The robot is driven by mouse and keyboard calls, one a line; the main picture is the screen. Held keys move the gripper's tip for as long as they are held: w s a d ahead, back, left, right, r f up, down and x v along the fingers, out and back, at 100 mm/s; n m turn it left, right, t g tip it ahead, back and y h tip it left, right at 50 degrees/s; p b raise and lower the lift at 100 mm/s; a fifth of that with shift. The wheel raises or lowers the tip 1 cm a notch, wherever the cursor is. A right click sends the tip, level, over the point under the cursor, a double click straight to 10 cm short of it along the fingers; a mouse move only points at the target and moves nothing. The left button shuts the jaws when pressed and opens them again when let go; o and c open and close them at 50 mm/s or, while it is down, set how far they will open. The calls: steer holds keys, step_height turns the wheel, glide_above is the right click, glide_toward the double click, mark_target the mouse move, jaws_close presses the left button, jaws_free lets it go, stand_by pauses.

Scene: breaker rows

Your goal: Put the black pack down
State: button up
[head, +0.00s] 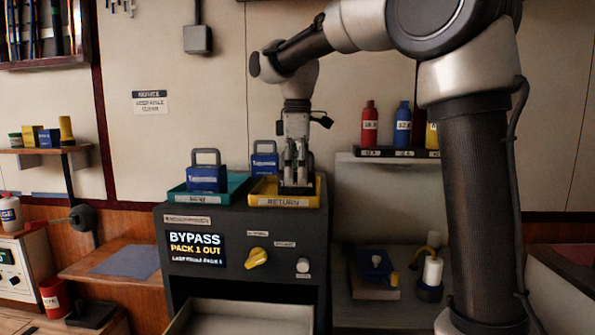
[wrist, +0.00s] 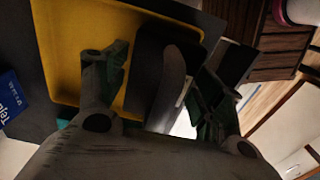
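The black pack (head: 297,189) is in the yellow tray marked RETURN (head: 268,201), at its right part in the head view. Its dark body and grey handle (wrist: 172,85) show in the wrist view, over the yellow tray floor (wrist: 85,55). My gripper (head: 296,178) points down right above the pack. In the wrist view my gripper (wrist: 160,88) has its green-tipped fingers apart, one on each side of the handle, with gaps visible. The pack's underside is hidden, so full contact with the tray floor cannot be seen.
A blue pack (head: 264,163) stands at the back left of the yellow tray. Another blue pack (head: 207,178) stands in the teal tray (head: 235,185) to the left. Red and blue bottles (head: 402,125) stand on a shelf at right. An open drawer (head: 240,318) juts out below.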

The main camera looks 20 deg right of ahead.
stand_by(0.3)
step_height(320, 180, up, 12)
steer(key=shift+r, duration=0.15)
steer(key=s+d+f+m+t, duration=0.2)
steer(key=s+d+f+m, duration=0.35)
steer(key=s+d, duration=0.4)
steer(key=s+d+f+m+t, duration=0.1)
steer(key=s+f+m, duration=0.3)
steer(key=s+f, duration=0.4)
steer(key=s+d+f+m+t, duration=0.1)
steer(key=s+d+f+m, duration=0.2)
steer(key=s+f, duration=0.5)
steer(key=shift+s+d+f+m, duration=0.3)
steer(key=shift+d+f+m, duration=0.15)
steer(key=shift+m, duration=0.1)
